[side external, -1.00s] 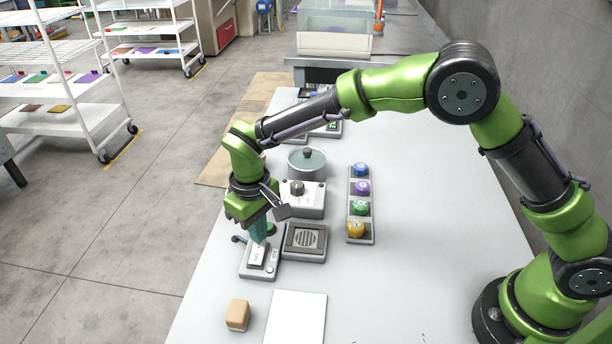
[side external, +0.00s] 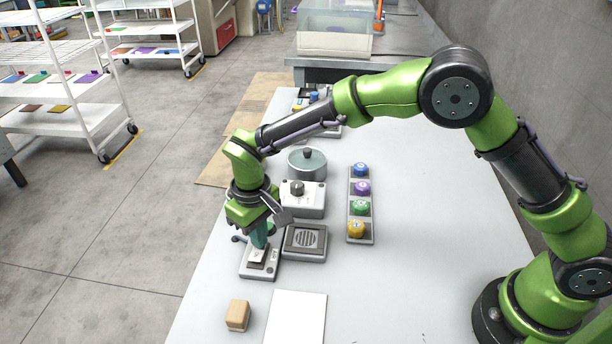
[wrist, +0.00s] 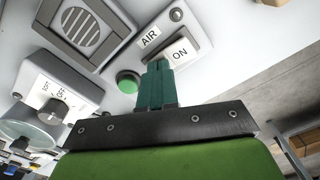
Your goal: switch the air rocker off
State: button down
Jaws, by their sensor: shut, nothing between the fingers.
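The air rocker is a grey box (side external: 259,264) near the bench's left edge, with a pale rocker plate in a dark surround. In the wrist view the rocker plate (wrist: 186,47) reads ON, beside a label (wrist: 150,38) reading AIR. My gripper (side external: 259,247) points down over the box's far end. In the wrist view its teal fingers (wrist: 157,66) are shut and empty, at the plate's end near the green button (wrist: 128,82). They hide that end of the plate. I cannot tell whether they touch it or how the plate is tilted.
A grilled box (side external: 305,240) stands close on the right. Behind are a knob box (side external: 308,203) and a lidded pot (side external: 307,166). A rack of coloured knobs (side external: 348,238) stands further right. A tan block (side external: 238,315) and white sheet (side external: 296,318) lie in front.

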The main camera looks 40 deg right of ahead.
jog(key=shift+r, duration=0.1)
notch_tip(320, 180, up, 7)
dwell(0.7)
jog(key=shift+f, duration=0.25)
jog(key=s+d+r+m+t+y, duration=0.1)
jog(key=s+d+r+m+t, duration=0.2)
jog(key=s+d+r, duration=0.4)
jog(key=s+d+r+m+t+y, duration=0.1)
jog(key=s+d+r+m+t, duration=0.3)
jog(key=s+d+r, duration=0.3)
jog(key=s+d, duration=0.5)
jog(key=d, duration=0.4)
jog(key=shift+s+r, duration=0.15)
jog(key=shift+s, duration=0.2)
jog(key=shift+d, duration=0.1)
